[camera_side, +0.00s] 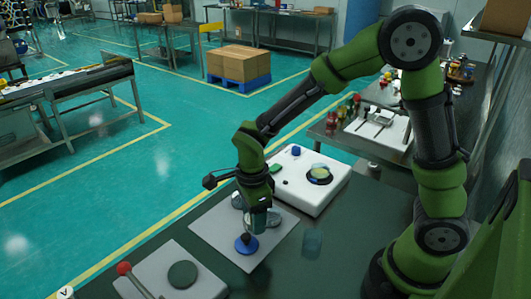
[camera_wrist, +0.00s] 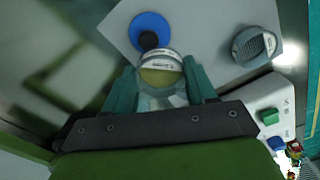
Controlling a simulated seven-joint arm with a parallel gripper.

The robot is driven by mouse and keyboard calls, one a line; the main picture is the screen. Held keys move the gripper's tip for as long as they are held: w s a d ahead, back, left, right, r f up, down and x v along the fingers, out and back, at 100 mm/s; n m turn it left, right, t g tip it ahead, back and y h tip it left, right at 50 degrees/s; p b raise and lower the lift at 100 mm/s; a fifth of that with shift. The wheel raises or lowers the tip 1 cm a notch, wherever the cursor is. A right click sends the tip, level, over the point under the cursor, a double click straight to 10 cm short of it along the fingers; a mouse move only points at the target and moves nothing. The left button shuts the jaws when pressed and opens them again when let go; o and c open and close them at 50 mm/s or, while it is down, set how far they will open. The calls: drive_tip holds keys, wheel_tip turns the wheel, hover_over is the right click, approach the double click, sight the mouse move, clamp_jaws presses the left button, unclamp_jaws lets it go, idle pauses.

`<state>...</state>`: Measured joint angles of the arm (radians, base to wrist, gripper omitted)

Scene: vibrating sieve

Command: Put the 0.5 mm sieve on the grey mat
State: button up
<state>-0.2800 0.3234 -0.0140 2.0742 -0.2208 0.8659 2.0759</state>
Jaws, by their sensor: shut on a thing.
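My gripper (camera_wrist: 162,88) is shut on a round sieve (camera_wrist: 160,72) with a pale, yellowish face and a white label band, too small to read. In the side view my gripper (camera_side: 259,228) points down low over the grey mat (camera_side: 212,230), and the held sieve is mostly hidden by the fingers; I cannot tell if it touches the mat. Another silver sieve (camera_wrist: 255,46) lies on the mat, also visible behind the gripper in the side view (camera_side: 238,200). A blue disc with a black knob (camera_side: 246,245) is on the mat, close beside the held sieve.
The white sieving machine (camera_side: 328,199) with a round yellowish top stands behind right of the mat. A grey plate (camera_side: 208,281) with a dark green disc and a red-balled lever (camera_side: 124,268) is at front left.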

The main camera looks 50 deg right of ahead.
hover_over(215, 225)
drive_tip(key=shift+f, duration=2.3)
drive_tip(key=shift+f, duration=0.15)
drive_tip(key=o, duration=1)
drive_tip(key=shift+o, duration=0.2)
